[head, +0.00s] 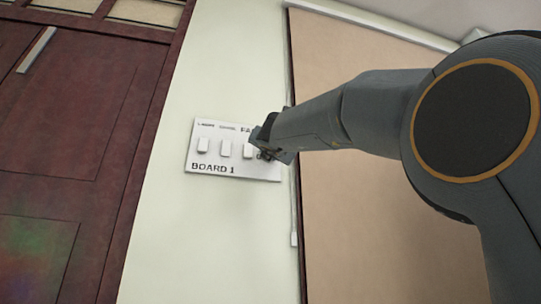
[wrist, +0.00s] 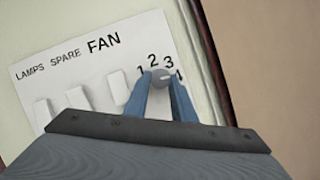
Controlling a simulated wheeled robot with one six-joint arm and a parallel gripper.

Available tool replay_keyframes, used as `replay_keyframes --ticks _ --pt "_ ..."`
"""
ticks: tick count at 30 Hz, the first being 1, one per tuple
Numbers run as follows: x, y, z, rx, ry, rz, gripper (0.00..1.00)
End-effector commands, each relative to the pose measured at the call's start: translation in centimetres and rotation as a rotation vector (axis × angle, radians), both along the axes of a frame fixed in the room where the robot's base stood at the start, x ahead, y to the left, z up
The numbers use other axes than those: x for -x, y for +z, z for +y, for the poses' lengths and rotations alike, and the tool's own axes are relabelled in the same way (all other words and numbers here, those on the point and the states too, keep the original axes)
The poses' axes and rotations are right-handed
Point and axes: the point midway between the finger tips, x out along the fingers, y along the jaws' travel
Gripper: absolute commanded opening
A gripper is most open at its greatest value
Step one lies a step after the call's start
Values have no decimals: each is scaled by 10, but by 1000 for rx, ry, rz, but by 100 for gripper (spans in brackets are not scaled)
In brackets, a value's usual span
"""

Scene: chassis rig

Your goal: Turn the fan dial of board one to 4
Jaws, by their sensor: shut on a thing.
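Board one (head: 255,172) is a white panel on the wall in the head view, marked BOARD 1. It also fills much of the wrist view (wrist: 70,78). The fan dial (wrist: 161,73) is a small grey round knob with 1, 2, 3 and 4 printed around it. A pale mark on the dial points to the right, roughly between 3 and 4; the exact setting is hard to tell. My gripper (wrist: 163,88) is shut on the dial, one blue finger on each side. In the head view my gripper (head: 268,148) hides the dial.
Three white rocker switches sit left of the dial, under LAMPS, SPARE and FAN; one is the fan switch (wrist: 118,87), close to my left finger. A dark wooden door (head: 70,130) is at the left. A beige panel (head: 350,220) with a dark edge is right of the board.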

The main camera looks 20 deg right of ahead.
Motion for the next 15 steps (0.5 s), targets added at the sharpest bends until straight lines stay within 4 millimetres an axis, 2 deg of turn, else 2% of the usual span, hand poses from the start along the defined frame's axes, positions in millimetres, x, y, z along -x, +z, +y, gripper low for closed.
replay_keyframes --ticks 15 --pt "0 1 1 -109 0 -1 1"
